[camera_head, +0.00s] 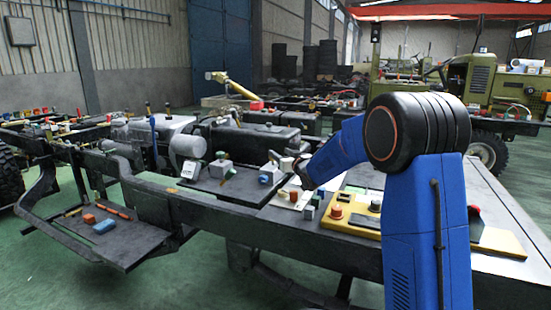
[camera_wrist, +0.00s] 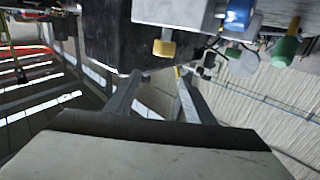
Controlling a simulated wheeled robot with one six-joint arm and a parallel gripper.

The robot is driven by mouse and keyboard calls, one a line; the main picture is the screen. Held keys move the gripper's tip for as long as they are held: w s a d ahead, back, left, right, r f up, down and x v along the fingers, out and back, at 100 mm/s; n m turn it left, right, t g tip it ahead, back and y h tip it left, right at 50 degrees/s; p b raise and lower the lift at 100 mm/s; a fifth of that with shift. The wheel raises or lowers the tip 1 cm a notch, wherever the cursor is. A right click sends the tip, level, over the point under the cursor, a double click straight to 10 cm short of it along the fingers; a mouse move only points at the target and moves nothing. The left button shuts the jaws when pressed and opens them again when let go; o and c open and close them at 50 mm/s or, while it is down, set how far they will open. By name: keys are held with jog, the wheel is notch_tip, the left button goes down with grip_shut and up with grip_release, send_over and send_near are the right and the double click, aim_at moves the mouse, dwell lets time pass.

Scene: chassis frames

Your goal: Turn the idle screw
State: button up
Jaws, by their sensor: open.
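In the wrist view, a brass-coloured knob (camera_wrist: 165,47) sticks out of a light grey block (camera_wrist: 180,12); it may be the idle screw, but I cannot be sure. My gripper (camera_wrist: 161,75) is open, its two dark fingers apart and nothing visible held between them. The fingertips point towards the brass knob and appear short of it. A blue knob (camera_wrist: 238,14) and a green knob (camera_wrist: 286,45) show to the right of it. In the head view my gripper (camera_head: 285,163) is small, close to a grey block (camera_head: 270,173) on the chassis; its fingers are unclear there.
A dark plate (camera_head: 215,187) carries a block with a green knob (camera_head: 221,165). A yellow control panel (camera_head: 352,217) with a red button (camera_head: 336,211) lies to the right. A low shelf (camera_head: 110,235) holds a blue item (camera_head: 104,226). Green floor is open at the left.

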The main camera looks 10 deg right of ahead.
jog(key=shift+w+a+f, duration=0.35)
jog(key=shift+w+f, duration=0.3)
jog(key=shift+w, duration=0.55)
jog(key=shift+w+a+f, duration=0.3)
jog(key=shift+w+f, duration=0.35)
jog(key=shift+w, duration=0.55)
jog(key=shift+w+a+f, duration=0.35)
jog(key=shift+w+f, duration=0.3)
jog(key=shift+w, duration=0.55)
jog(key=c, duration=1.1)
